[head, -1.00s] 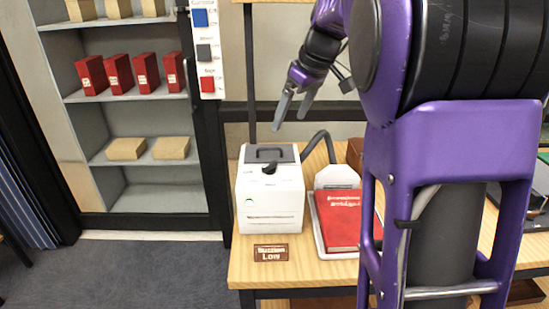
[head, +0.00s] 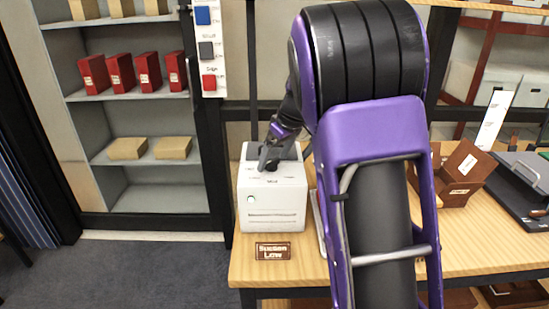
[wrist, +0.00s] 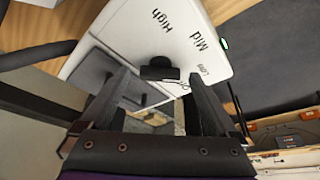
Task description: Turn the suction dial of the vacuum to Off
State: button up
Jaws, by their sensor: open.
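The vacuum (head: 273,200) is a white box on the wooden table, with a dark handle on its top. Its black suction dial (wrist: 159,69) shows in the wrist view, beside printed High, Mid and Low marks; a further mark is mostly hidden by a finger. The dial's pointing direction is hard to tell. A brown sign (head: 272,251) in front of the vacuum reads "Suction Low". My gripper (head: 268,164) is open at the vacuum's top. In the wrist view its fingers (wrist: 160,80) lie on either side of the dial; I cannot tell whether they touch it.
My arm hides much of the table's middle. A brown box (head: 465,172) and a dark tray (head: 518,190) stand on the table to the right. A grey shelf unit (head: 150,197) with red and tan boxes stands at left.

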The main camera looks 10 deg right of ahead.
jog(key=c, duration=1.4)
jog(key=shift+r+m, duration=0.1)
jog(key=shift+m, duration=0.2)
jog(key=m+p, duration=0.1)
jog(key=m+h+p, duration=0.1)
jog(key=m+t, duration=0.1)
jog(key=m, duration=0.1)
jog(key=shift+s+a+r+h+p, duration=0.1)
jog(key=shift+a+r+h+p, duration=0.05)
jog(key=shift+a+h+p, duration=0.2)
jog(key=m+h+p, duration=0.1)
jog(key=m+p, duration=0.2)
jog(key=shift+m+h+p, duration=0.25)
jog(key=shift+m+p, duration=0.2)
jog(key=shift+m, duration=0.25)
jog(key=shift+f, duration=0.2)
